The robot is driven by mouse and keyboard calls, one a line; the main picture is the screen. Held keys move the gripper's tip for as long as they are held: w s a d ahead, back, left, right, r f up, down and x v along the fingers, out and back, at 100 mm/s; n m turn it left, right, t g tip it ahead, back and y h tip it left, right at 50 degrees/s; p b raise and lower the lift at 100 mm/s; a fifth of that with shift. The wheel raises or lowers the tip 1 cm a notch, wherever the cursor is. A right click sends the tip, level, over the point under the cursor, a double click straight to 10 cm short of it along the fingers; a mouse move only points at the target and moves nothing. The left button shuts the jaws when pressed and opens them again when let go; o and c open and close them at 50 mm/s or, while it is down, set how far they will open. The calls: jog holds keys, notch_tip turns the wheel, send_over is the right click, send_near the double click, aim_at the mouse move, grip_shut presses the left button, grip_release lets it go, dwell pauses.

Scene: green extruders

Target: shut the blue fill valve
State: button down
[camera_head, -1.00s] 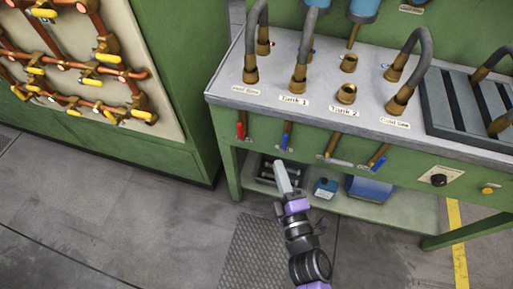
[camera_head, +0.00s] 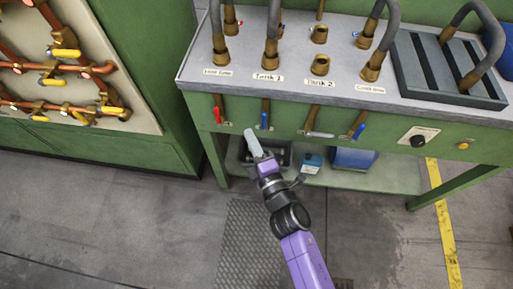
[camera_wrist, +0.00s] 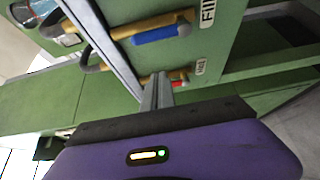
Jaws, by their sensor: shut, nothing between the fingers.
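The blue fill valve (camera_head: 264,121) has a blue handle hanging down, in line with its brass pipe, on the green bench front below the Tank 1 label. In the wrist view the blue handle (camera_wrist: 160,33) is above my fingers, beside a label reading "Fill". My gripper (camera_head: 252,138) is shut and empty. Its tip is just left of the blue handle's lower end in the head view; a small gap shows, but depth is hard to judge. In the wrist view my gripper (camera_wrist: 157,90) partly covers the red handle's pipe.
A red-handled valve (camera_head: 217,114) is to the left. A grey-handled valve (camera_head: 318,134) and another blue-handled valve (camera_head: 359,130) are to the right. The lower shelf (camera_head: 385,180) holds a blue container (camera_head: 353,159). Open floor lies in front.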

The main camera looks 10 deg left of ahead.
aim_at(264, 121)
jog(key=w, duration=0.1)
jog(key=w+d+p, duration=0.1)
jog(key=w, duration=0.1)
jog(key=w+d+p, duration=0.1)
jog(key=shift+w, duration=0.2)
dwell(0.3)
jog(key=shift+f+b, duration=0.15)
jog(key=shift+b, duration=0.4)
